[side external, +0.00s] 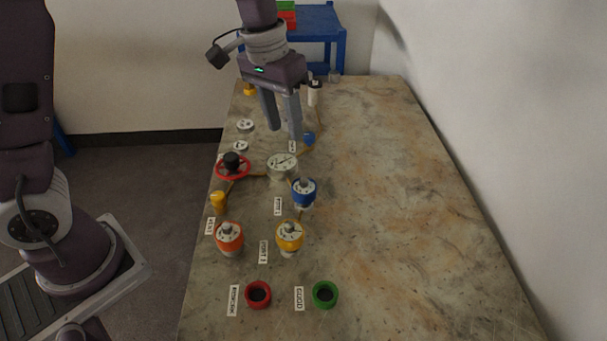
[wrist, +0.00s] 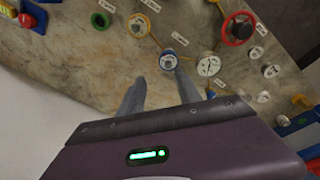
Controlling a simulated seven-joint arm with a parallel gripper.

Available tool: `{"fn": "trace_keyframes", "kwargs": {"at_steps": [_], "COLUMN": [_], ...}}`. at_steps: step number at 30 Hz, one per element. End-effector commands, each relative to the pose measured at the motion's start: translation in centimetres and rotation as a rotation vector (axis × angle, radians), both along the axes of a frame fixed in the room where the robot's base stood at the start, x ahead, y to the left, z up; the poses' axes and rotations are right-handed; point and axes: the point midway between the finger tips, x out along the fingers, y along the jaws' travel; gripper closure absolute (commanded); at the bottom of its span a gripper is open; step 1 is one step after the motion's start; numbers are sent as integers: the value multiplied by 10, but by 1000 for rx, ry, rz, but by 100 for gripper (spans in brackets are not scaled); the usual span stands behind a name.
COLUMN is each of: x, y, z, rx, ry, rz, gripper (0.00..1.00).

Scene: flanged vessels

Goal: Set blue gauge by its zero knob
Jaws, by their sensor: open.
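The blue gauge (side external: 304,192) has a blue body and a white face, and stands on the table just right of and in front of a larger white-faced gauge. It also shows in the wrist view (wrist: 168,61), beyond my fingertips. A small raised part shows on its top, but I cannot make out the zero knob's details or the needle reading. My gripper (side external: 286,135) is open and empty, pointing down above the table behind the blue gauge, apart from it. In the wrist view the two fingers (wrist: 161,79) are spread, with nothing between them.
The large white-faced gauge (side external: 282,164) and a red handwheel (side external: 233,166) stand nearby. A blue piece (side external: 309,138) lies near my fingers. The table's right side is clear.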

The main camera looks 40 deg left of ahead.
Motion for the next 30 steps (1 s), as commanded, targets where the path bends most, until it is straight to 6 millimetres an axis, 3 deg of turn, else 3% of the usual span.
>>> {"fn": "trace_keyframes", "kwargs": {"at_steps": [1,3,6,19,29,30], "x": [18,36,51,54,55,55], "y": [-1,-1,0,0,0,0], "z": [-29,-61,-91,-164,-173,-173], "rx": [24,54,84,96,95,95], "ry": [40,74,101,114,111,111], "rz": [-6,-16,-27,-30,-31,-31], "gripper": [59,59,59,59,59,63]}}
